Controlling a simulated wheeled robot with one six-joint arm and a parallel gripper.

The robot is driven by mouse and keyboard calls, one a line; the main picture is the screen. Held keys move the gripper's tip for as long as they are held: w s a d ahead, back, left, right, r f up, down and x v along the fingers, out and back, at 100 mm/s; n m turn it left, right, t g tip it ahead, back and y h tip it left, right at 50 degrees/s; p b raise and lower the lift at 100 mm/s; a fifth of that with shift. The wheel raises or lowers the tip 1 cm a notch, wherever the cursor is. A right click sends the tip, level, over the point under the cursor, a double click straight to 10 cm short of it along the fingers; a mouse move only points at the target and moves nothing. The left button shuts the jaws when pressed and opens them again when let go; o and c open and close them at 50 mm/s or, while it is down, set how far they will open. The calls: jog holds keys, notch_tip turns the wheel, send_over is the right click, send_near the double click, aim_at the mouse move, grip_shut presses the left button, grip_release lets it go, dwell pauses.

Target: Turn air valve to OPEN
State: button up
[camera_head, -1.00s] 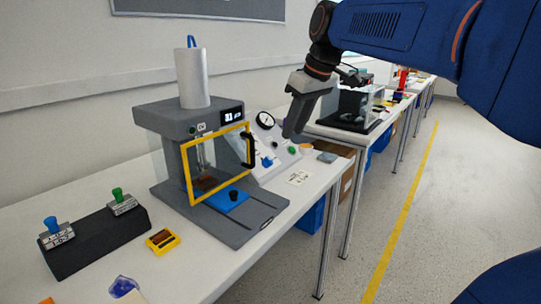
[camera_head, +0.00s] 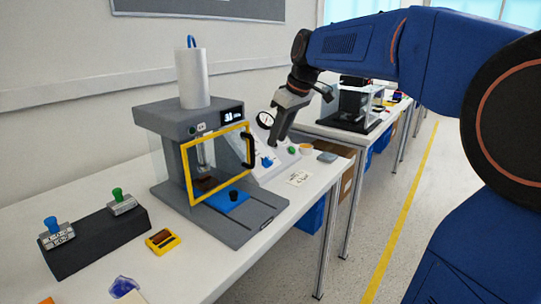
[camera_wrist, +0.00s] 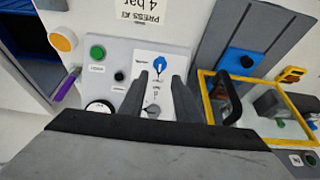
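The air valve, a small blue handle (camera_head: 267,161), sits on the sloped pale control panel to the right of the press. In the wrist view the blue handle (camera_wrist: 160,66) lies just beyond my fingertips, on a white plate with small print I cannot read. My gripper (camera_head: 273,141) points down at the panel, close above it. In the wrist view my gripper (camera_wrist: 158,78) has its two dark fingers apart, with a grey knob (camera_wrist: 153,110) showing between them. Nothing is held. No contact with the handle shows.
A green button (camera_wrist: 97,52), a small black knob (camera_wrist: 118,76) and a pressure gauge (camera_wrist: 100,107) share the panel. The press's yellow-framed guard (camera_head: 188,172) with its black handle stands close on the left. A "4 bar" card (camera_head: 298,178) lies on the table in front.

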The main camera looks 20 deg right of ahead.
aim_at(269, 158)
jog(key=x, duration=0.8)
grip_shut()
